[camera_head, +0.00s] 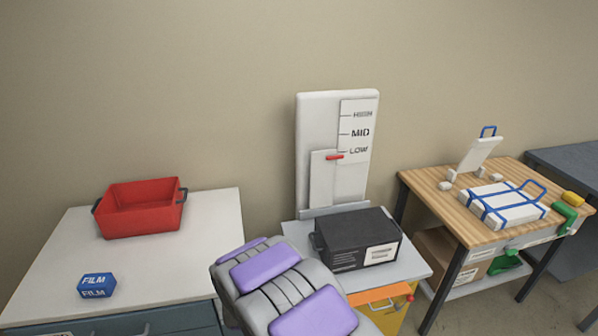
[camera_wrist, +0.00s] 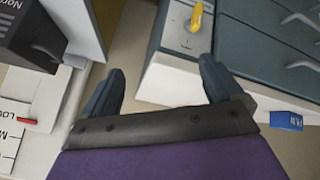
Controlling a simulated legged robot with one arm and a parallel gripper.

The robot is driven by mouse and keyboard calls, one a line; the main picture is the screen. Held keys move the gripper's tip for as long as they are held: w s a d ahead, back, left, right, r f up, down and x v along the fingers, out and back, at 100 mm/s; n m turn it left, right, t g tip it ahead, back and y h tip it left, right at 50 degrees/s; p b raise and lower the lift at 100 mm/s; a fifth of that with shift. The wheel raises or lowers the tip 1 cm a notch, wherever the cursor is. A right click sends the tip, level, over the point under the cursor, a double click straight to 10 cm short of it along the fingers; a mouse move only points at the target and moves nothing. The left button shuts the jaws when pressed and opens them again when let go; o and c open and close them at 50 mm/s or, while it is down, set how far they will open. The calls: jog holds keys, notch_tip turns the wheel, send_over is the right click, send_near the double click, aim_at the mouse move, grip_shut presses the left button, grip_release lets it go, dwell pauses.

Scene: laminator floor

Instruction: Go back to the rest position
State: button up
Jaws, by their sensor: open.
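My gripper (camera_wrist: 160,86) shows in the wrist view with its two dark fingers spread wide apart. Nothing is between the fingers; pale cabinet edge and floor show in the gap. In the camera_head view my purple and grey arm rises at the bottom centre, in front of the middle stand, and its fingertips are not visible there. A blue film box (camera_head: 97,285) lies on the left white table, and it also shows at the right of the wrist view (camera_wrist: 287,120).
A red bin (camera_head: 142,210) stands on the left table (camera_head: 210,225). A black box (camera_head: 358,240) sits before a white level gauge (camera_head: 318,130) with a red pointer at LOW. A wooden table (camera_head: 425,190) at right holds a blue-strapped white pack (camera_head: 505,212).

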jog(key=s+d+r+m+g, duration=0.6)
jog(key=s+d+r+g, duration=0.1)
jog(key=s+d+r, duration=1.4)
jog(key=s+d+r+m+g+h, duration=0.1)
jog(key=s+d, duration=0.2)
jog(key=s, duration=0.5)
jog(key=s+d+r+m+g, duration=0.1)
jog(key=s+d, duration=0.3)
jog(key=s, duration=0.4)
jog(key=shift+r+h, duration=0.4)
jog(key=shift+r, duration=0.15)
jog(key=shift+d, duration=0.1)
jog(key=shift+c, duration=0.3)
